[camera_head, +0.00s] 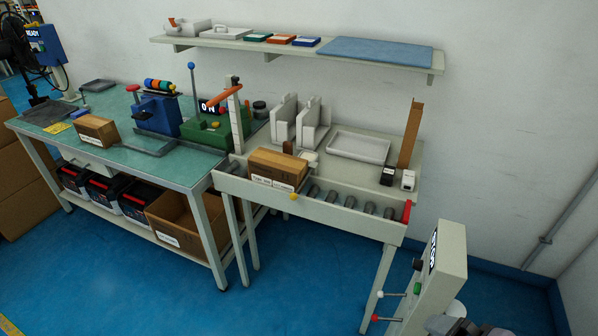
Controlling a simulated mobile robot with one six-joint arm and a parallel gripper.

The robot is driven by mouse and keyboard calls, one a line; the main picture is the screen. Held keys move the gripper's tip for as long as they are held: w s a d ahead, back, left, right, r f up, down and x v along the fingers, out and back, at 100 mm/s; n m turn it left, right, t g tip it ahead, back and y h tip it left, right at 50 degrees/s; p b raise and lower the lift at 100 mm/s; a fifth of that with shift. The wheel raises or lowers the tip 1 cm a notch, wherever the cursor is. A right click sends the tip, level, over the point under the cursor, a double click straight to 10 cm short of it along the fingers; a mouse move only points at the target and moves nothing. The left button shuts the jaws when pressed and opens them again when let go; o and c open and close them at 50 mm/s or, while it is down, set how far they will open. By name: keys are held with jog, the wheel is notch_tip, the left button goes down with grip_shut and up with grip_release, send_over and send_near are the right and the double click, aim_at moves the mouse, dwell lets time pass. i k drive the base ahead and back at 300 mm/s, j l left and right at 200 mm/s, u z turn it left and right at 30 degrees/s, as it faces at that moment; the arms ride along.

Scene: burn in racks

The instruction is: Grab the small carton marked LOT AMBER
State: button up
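A small brown carton (96,130) with a white label sits on the green bench at the left. A second small brown carton (279,168) sits at the left end of the roller conveyor, with white labels on its front. The print on both cartons is too small to read, so I cannot tell which is marked LOT AMBER. Both stand upright and nothing grips them. My gripper's fingers do not show; a grey rounded part at the bottom right edge may be my arm, but I cannot tell.
The green bench (185,172) also holds a blue machine (158,113) and a green lever press (205,130). A wall shelf (300,51) hangs above. A pale panel with knobs (440,275) stands front right. Blue floor (300,290) is clear in front.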

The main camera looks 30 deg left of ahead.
aim_at(267, 166)
jog(key=i+j, duration=0.2)
jog(key=j, duration=0.15)
jog(key=i+j+z, duration=0.1)
jog(key=j, duration=0.25)
jog(key=i+j, duration=0.4)
jog(key=j, duration=0.35)
jog(key=i+j+z, duration=0.1)
jog(key=j, duration=0.25)
jog(key=i+j, duration=0.25)
jog(key=i+j+z, duration=0.1)
jog(key=j, duration=0.4)
